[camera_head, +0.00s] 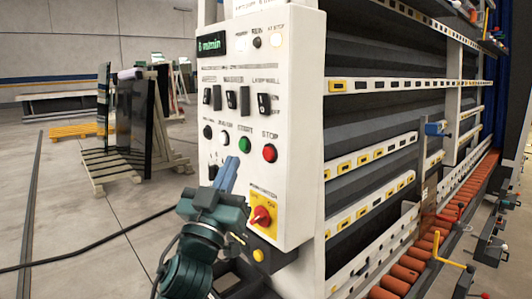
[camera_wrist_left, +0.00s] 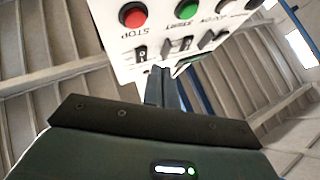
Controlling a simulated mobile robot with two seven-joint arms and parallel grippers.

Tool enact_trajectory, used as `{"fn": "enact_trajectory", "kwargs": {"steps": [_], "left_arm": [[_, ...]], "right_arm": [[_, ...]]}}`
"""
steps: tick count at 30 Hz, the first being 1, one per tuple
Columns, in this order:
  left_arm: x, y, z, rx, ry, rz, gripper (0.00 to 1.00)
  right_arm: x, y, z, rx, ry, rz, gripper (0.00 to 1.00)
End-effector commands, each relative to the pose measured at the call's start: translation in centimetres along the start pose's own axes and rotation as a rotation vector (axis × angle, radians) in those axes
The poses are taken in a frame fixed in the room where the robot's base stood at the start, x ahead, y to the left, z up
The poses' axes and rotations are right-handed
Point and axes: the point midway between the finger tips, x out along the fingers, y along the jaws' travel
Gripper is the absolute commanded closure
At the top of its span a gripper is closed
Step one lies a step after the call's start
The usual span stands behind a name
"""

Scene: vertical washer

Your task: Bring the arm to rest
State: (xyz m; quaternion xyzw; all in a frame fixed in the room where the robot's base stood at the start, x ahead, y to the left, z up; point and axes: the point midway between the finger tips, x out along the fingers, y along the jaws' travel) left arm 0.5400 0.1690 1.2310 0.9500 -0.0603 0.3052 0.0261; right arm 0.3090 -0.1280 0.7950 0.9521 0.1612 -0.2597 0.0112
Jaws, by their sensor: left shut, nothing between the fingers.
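My left gripper (camera_head: 228,172) is in front of the lower left part of the white control panel (camera_head: 285,90) in the head view. Its blue-grey fingers are shut together with nothing between them and point up toward the panel's buttons. The green start button (camera_head: 244,145) and the red stop button (camera_head: 269,153) are just above and to the right of the fingertips. In the left wrist view the shut fingers (camera_wrist_left: 162,88) point at the panel, which appears upside down. I cannot tell whether the tips touch it. My right gripper is not in view.
A yellow and red rotary switch (camera_head: 262,215) is low on the panel, right of my wrist. The washer (camera_head: 375,130) with orange rollers (camera_head: 425,250) extends to the right. Glass racks on a pallet (camera_head: 130,165) stand behind left. A black cable (camera_head: 90,245) crosses the open floor.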

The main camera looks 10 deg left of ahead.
Motion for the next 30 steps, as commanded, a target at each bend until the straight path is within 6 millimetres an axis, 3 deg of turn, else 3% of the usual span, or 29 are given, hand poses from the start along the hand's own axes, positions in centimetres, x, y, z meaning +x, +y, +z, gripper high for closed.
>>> {"fn": "enact_trajectory", "kwargs": {"steps": [16,19,23,27,30], "left_arm": [[0.0,0.0,0.0,0.0,0.0,-0.001,1.0],[-1.7,0.0,2.9,0.003,-0.082,-0.004,1.0],[-6.7,0.1,9.1,0.009,-0.278,-0.003,1.0],[-15.0,0.8,15.8,0.017,-0.534,0.014,1.0],[-21.8,1.5,19.2,0.015,-0.713,0.038,1.0]], "right_arm": [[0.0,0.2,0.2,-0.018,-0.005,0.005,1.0],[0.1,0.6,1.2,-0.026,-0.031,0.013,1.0],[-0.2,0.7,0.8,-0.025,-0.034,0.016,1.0],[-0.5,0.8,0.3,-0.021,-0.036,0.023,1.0],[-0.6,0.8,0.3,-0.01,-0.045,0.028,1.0]]}}
